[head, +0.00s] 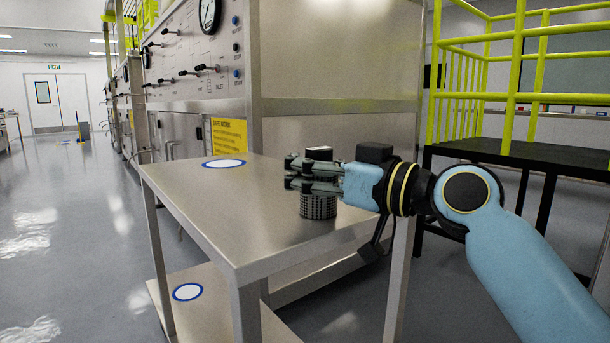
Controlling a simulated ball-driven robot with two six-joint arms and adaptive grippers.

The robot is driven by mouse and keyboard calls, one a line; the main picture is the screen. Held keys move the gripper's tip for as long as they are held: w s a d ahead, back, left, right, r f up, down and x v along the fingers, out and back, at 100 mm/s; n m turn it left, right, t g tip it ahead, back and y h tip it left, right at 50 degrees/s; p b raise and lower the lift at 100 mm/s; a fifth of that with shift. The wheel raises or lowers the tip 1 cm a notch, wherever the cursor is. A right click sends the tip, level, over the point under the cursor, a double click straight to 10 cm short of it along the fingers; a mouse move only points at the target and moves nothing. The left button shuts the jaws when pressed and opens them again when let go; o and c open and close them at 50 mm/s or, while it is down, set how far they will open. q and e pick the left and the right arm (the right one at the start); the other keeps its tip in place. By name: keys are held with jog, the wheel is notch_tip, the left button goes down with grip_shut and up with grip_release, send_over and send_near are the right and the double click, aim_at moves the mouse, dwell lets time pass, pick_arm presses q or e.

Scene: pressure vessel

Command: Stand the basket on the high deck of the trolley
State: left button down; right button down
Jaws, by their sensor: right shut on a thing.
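The basket (318,206) is a small dark cylinder with a mesh wall and a dark top. My right gripper (305,176), on the blue arm from the right, is shut on it, with its fingers across the basket's upper part. The basket is upright over the right part of the trolley's high deck (215,205). I cannot tell whether its base touches the deck. A white disc with a blue ring (224,163) marks the deck's far left part, apart from the basket. My left gripper is out of view.
The trolley's low deck (215,315) bears another blue-ringed white disc (187,291). A steel cabinet with a gauge (209,14) and valves stands behind the trolley. A black platform with yellow-green rails (515,95) is at the right.

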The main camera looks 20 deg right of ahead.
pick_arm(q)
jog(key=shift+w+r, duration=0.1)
pick_arm(e)
jog(key=c, duration=1.5)
grip_release()
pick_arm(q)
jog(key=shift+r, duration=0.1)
pick_arm(e)
jog(key=o, duration=0.9)
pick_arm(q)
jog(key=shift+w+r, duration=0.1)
pick_arm(e)
jog(key=shift+r, duration=0.1)
pick_arm(q)
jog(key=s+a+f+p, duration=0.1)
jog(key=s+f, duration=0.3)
jog(key=shift+p, duration=0.4)
pick_arm(e)
jog(key=v, duration=1.2)
